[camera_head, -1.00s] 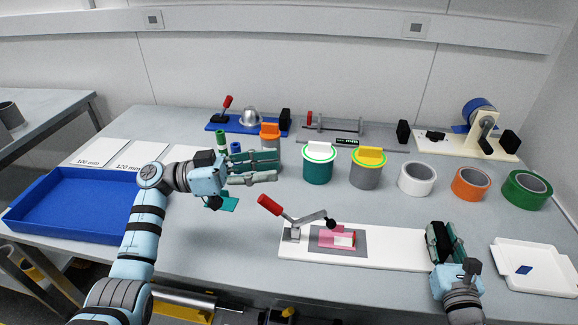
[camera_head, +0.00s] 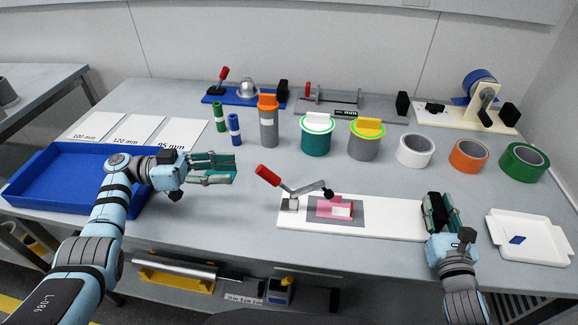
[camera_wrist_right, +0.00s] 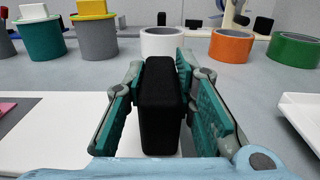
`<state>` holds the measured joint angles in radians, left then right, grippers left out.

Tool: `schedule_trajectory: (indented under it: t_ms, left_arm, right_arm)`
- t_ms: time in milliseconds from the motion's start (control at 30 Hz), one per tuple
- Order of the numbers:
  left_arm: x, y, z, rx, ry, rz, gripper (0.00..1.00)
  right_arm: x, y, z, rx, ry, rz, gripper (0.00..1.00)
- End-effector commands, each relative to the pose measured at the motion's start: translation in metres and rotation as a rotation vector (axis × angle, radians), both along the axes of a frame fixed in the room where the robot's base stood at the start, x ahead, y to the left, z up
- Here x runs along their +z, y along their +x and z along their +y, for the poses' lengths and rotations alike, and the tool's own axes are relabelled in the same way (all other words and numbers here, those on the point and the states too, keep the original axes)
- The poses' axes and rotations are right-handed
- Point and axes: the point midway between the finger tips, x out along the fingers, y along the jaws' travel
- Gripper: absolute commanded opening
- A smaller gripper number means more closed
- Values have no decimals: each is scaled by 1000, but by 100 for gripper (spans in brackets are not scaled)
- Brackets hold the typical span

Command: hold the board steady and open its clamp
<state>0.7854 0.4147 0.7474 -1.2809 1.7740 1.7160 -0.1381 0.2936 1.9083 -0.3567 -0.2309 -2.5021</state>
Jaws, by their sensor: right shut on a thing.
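The white board (camera_head: 385,222) lies flat on the table at the front. Its clamp (camera_head: 292,203) stands at the board's left end. The clamp's red handle (camera_head: 268,175) leans up to the left, and its arm with a black tip (camera_head: 328,194) reaches over a pink part (camera_head: 333,208) on a grey pad. Whether the tip touches the part is unclear. My right gripper (camera_head: 439,213) is shut on the black block (camera_wrist_right: 160,105) at the board's right end. My left gripper (camera_head: 215,167) is open and empty, above the table left of the clamp.
A blue tray (camera_head: 45,165) is at the left and a white tray (camera_head: 530,250) at the right. Canisters, including an orange-lidded one (camera_head: 268,122), and tape rolls (camera_head: 416,150) stand behind the board. The table between my left gripper and the clamp is clear.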

Motion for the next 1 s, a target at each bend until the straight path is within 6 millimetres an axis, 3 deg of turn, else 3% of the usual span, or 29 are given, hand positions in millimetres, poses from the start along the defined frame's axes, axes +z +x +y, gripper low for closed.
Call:
schedule_trajectory:
  t_ms: [200, 333, 667, 900, 1000]
  left_arm:
    - [1, 5, -57, -1, -2, 0, 40]
    - [0, 8, -79, 0, -2, 2, 40]
    - [0, 9, -86, 2, 0, 2, 38]
    - [0, 9, -86, 2, 0, 2, 0]
    - [0, 9, -86, 2, 0, 2, 0]
  right_arm:
    - [-1, 0, 0, -1, 1, 3, 0]
    - [-1, 0, 0, -1, 1, 3, 0]
    - [-1, 0, 0, -1, 1, 3, 0]
    - [-1, 0, 0, -1, 1, 3, 0]
    - [-1, 0, 0, -2, 1, 3, 0]
